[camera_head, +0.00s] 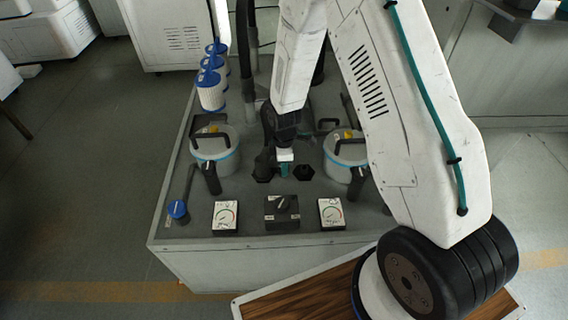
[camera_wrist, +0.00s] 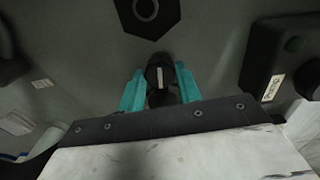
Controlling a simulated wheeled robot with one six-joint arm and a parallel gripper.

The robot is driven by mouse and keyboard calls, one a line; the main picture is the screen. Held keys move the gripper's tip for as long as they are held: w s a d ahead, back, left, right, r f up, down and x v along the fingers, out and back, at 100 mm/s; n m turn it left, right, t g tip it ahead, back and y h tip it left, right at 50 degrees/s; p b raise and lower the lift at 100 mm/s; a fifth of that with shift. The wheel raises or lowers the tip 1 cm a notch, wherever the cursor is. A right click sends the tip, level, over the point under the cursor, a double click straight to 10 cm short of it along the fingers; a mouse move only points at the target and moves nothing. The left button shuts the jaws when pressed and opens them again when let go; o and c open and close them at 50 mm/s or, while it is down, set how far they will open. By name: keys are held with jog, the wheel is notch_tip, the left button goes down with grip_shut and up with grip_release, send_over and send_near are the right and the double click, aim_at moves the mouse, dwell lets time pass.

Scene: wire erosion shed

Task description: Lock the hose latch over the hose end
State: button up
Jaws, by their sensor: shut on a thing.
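My gripper (camera_head: 284,169) is low over the middle of the grey bench, its teal fingers just showing beneath the white arm. In the wrist view its two teal fingers (camera_wrist: 160,90) are closed on both sides of a small black part with a pale stripe (camera_wrist: 159,74), which looks like the hose latch. The head view does not show this part clearly. A dark upright piece (camera_head: 264,165) stands just left of the fingers; it may be the hose end. I cannot tell whether the latch lies over it.
Two lidded pots stand left (camera_head: 217,152) and right (camera_head: 338,165) of my gripper. A black hexagonal fitting (camera_head: 304,173) is close on its right. Blue-capped filters (camera_head: 210,90) stand at the back left.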

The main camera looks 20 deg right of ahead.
jog(key=shift+n, duration=0.6)
jog(key=o, duration=0.7)
notch_tip(320, 180, up, 8)
jog(key=shift+f, duration=0.1)
dwell(0.6)
